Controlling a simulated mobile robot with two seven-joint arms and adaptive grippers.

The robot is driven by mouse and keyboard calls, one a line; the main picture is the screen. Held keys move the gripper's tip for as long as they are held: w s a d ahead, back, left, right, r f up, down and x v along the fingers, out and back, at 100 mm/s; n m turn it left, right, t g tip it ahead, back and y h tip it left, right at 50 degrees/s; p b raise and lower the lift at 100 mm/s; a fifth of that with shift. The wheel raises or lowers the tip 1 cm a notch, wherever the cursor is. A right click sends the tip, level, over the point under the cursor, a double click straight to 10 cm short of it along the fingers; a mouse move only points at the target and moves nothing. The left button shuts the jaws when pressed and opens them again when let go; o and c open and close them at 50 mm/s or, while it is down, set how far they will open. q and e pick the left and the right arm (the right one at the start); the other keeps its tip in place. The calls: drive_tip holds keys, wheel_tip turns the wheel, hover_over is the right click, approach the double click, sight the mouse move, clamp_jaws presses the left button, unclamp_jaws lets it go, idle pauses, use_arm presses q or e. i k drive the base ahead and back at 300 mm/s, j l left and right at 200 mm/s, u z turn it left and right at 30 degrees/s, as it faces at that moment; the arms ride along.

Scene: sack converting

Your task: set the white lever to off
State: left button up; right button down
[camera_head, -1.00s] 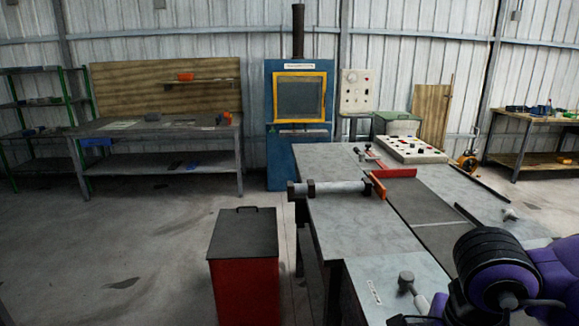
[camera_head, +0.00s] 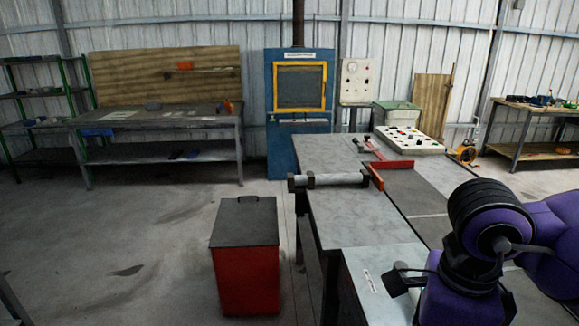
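My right gripper (camera_head: 400,281) is dark and sits low over the near plate of the long grey table, at the end of my purple and black arm coming from the right. Its fingers are small and dark, and I cannot tell whether they are open or shut. The white lever cannot be made out clearly; the gripper and arm cover the place where a pale handle with a grey knob stood before. A small white label (camera_head: 369,281) lies on the plate just left of the gripper. My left gripper is not in view.
A red bin (camera_head: 246,280) with a dark lid stands left of the table (camera_head: 335,200). On the table are a grey roller (camera_head: 335,180), red bars (camera_head: 390,165) and a white button panel (camera_head: 410,140). A blue machine (camera_head: 285,150) stands behind. The floor at left is open.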

sight(414, 293)
drive_tip(key=k+j, duration=0.35)
drive_tip(key=j, duration=0.15)
drive_tip(key=k+j, duration=0.4)
drive_tip(key=j, duration=0.1)
